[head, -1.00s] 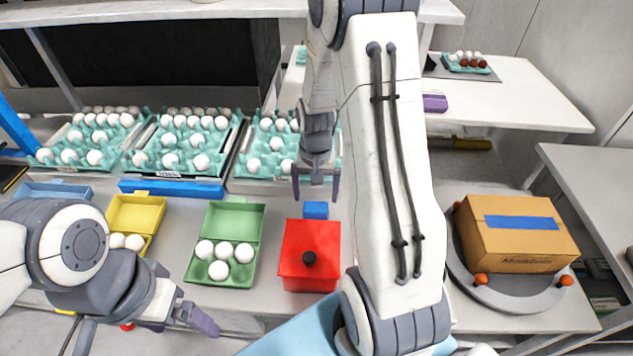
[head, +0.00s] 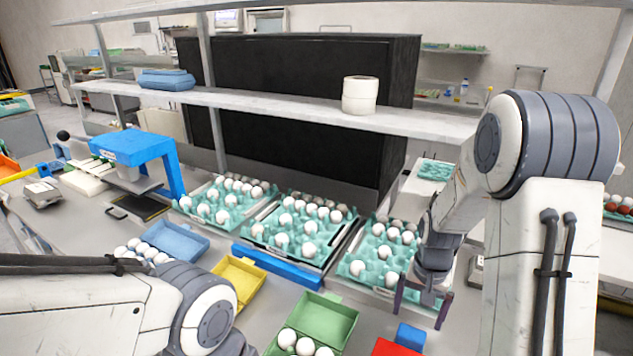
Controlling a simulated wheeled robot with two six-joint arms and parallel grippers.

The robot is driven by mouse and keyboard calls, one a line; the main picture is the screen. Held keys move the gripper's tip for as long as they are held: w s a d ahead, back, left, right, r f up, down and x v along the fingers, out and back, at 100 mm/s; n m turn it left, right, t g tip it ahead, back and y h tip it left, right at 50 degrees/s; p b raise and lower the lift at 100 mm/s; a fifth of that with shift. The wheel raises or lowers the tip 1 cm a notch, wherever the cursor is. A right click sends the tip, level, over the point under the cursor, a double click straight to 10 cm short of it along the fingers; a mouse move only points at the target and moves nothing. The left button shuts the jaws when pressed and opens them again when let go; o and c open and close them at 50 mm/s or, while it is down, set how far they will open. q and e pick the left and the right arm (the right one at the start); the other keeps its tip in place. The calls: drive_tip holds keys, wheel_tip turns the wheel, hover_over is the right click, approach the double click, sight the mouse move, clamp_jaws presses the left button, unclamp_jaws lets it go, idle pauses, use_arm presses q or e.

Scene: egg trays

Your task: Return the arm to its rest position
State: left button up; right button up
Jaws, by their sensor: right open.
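My right gripper (head: 421,302) hangs fingers down, open and empty, over the front edge of the right teal egg tray (head: 347,268). A blue block (head: 410,337) lies below and in front of it. My left arm comes in at the lower left; its gripper is out of the picture. White eggs sit in the right tray, the middle teal tray (head: 250,228) and the left teal tray (head: 180,205). The open green carton (head: 328,318) holds white eggs. The open yellow carton (head: 240,281) is partly hidden by my left arm.
A red box (head: 394,348) is cut off at the bottom edge. A blue carton (head: 180,240) with eggs stands left of the yellow one. A blue machine (head: 133,146) stands at the left. A shelf (head: 290,113) with a white roll (head: 360,95) spans behind the trays.

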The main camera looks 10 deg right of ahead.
sight(412, 333)
wheel_tip(412, 333, down, 9)
drive_tip(key=shift+s+f+p, duration=0.1)
drive_tip(key=shift+f+p, duration=0.1)
drive_tip(key=shift+p, duration=0.3)
drive_tip(key=shift+r, duration=0.2)
wheel_tip(412, 333, up, 2)
drive_tip(key=shift+r+b, duration=0.15)
drive_tip(key=shift+b, duration=0.2)
drive_tip(key=shift+r, duration=0.25)
